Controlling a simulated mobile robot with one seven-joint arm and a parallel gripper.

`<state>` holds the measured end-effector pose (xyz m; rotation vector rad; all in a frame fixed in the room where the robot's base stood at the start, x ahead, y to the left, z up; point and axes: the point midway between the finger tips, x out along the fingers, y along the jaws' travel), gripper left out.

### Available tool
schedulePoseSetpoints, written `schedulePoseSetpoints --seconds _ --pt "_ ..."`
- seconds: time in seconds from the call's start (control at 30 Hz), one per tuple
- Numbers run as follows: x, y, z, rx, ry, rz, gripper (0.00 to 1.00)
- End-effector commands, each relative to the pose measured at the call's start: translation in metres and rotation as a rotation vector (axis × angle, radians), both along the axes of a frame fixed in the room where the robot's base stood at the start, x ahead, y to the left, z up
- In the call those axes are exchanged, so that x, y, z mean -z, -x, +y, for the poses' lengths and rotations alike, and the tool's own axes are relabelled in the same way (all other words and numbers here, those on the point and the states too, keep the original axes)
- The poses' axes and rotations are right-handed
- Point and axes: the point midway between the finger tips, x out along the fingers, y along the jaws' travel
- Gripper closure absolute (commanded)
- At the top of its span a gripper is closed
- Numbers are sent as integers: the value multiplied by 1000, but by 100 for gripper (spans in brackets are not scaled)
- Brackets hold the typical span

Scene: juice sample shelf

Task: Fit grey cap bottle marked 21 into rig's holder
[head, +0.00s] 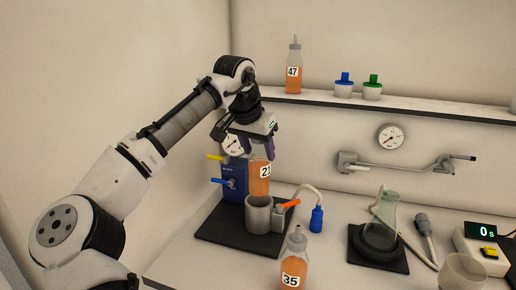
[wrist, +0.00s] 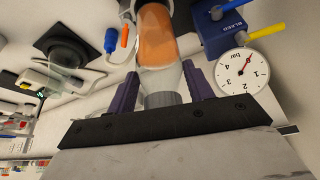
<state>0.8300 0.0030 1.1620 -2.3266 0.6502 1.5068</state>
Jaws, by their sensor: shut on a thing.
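The bottle marked 21 (head: 260,179), with orange juice, hangs upright in my gripper (head: 258,147), just above the rig's holder. Its grey cap (wrist: 162,99) sits between the purple fingers of my gripper (wrist: 163,95) in the wrist view, which shut on it. The holder (head: 258,215) is a grey open cup on the black base of the rig (head: 213,228). The bottle's lower end is close to the cup's rim; I cannot tell whether it is inside it. An orange lever (head: 286,206) sticks out at the cup's right side.
The rig's blue block (head: 234,178) with yellow and blue levers stands close behind the holder. Bottle 35 (head: 294,262) stands in front. A blue-tipped hose (head: 316,218) is at the right, then a flask (head: 381,220) on a black plate. Bottle 47 (head: 293,72) is on the shelf.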

Motion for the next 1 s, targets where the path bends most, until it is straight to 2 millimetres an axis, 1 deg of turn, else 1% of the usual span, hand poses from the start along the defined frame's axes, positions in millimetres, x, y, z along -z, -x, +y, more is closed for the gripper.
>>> schedulePoseSetpoints --seconds 0.03,0.2,0.23,0.27,1.0 --pt "8 0 0 1 -1 -2 93" --pt "21 0 0 1 -1 -1 93" --pt "16 0 0 1 0 -1 93" --pt "15 0 0 1 0 -1 93" --pt "15 0 0 2 2 0 93"
